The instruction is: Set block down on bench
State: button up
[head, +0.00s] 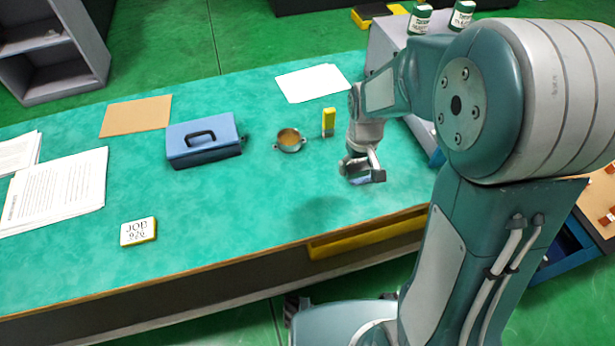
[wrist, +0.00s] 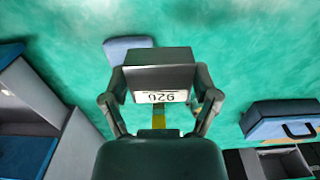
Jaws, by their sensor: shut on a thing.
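My gripper (head: 362,168) is over the right part of the green bench top (head: 230,220), shut on a small grey block (head: 378,176). In the wrist view the block (wrist: 158,72) is a dark grey box between both fingers of my gripper (wrist: 160,95). A white strip with upside-down digits like 926 shows at its lower edge; I cannot tell whether it belongs to the block. The block appears to be above the bench, with a dark shadow to its lower left; its underside is hidden.
A yellow item (head: 328,122) and a brass-coloured round cup (head: 289,141) stand left of my gripper. Further left are a blue toolbox (head: 205,140), a brown sheet (head: 135,116) and papers (head: 60,190). The bench front centre is clear.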

aim_at(313, 190)
jog(key=a+f, duration=0.2)
jog(key=w+a+f, duration=0.1)
jog(key=a+f, duration=0.1)
jog(key=a, duration=0.1)
jog(key=w+a+f, duration=0.1)
jog(key=a+f, duration=0.1)
jog(key=a, duration=0.1)
jog(key=shift+a+f, duration=0.15)
jog(key=shift+f, duration=0.05)
jog(key=shift+a+f, duration=0.3)
jog(key=shift+f, duration=0.1)
jog(key=f, duration=0.2)
jog(key=a+f, duration=0.1)
jog(key=shift+w+f, duration=0.1)
jog(key=shift+f, duration=0.3)
jog(key=shift+d, duration=0.1)
jog(key=o, duration=1.2)
jog(key=shift+f, duration=0.1)
jog(key=shift+c, duration=0.2)
